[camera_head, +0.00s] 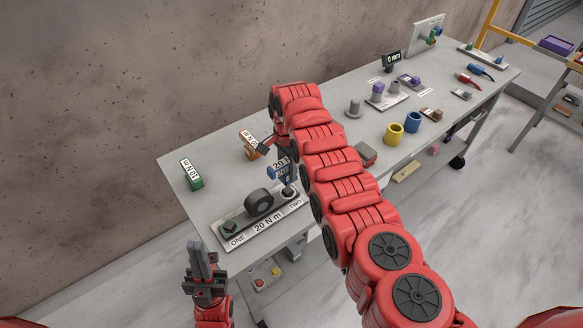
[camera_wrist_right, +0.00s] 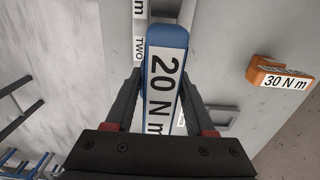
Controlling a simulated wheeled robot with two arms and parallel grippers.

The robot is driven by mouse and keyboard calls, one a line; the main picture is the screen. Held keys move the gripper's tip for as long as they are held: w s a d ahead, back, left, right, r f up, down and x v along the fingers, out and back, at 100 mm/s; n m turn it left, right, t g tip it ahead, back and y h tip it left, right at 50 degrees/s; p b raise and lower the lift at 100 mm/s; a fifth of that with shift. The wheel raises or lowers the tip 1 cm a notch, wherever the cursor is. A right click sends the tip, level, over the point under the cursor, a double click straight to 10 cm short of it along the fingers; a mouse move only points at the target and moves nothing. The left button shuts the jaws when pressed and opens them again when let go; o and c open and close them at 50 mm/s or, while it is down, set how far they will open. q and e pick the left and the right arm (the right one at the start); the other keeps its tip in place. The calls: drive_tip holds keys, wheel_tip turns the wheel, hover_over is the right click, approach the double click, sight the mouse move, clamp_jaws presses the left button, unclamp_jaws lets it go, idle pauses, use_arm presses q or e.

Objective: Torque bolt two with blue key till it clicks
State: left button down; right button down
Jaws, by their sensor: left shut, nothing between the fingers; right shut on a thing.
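The blue key (camera_head: 286,175), labelled 20 N m, is between the fingers of my right gripper (camera_wrist_right: 163,100), which is shut on it. It also shows close up in the right wrist view (camera_wrist_right: 166,38). In the head view its lower end is at bolt two (camera_head: 289,192), on the TWO end of the grey bolt plate (camera_head: 254,232) marked 20 N m. I cannot tell whether it is seated on the bolt. My left gripper (camera_head: 201,256) is shut and empty, off the table's front left.
A dark round part (camera_head: 258,202) stands mid-plate. A green key (camera_head: 193,180) and an orange 30 N m key (camera_head: 251,150) stand behind. Yellow (camera_head: 394,134) and blue (camera_head: 413,122) cups are farther right. My right arm crosses the table.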

sight(288, 190)
drive_tip(key=shift+f+b, duration=2.4)
drive_tip(key=shift+f, duration=0.2)
drive_tip(key=shift+f+b, duration=0.7)
drive_tip(key=shift+f, duration=0.05)
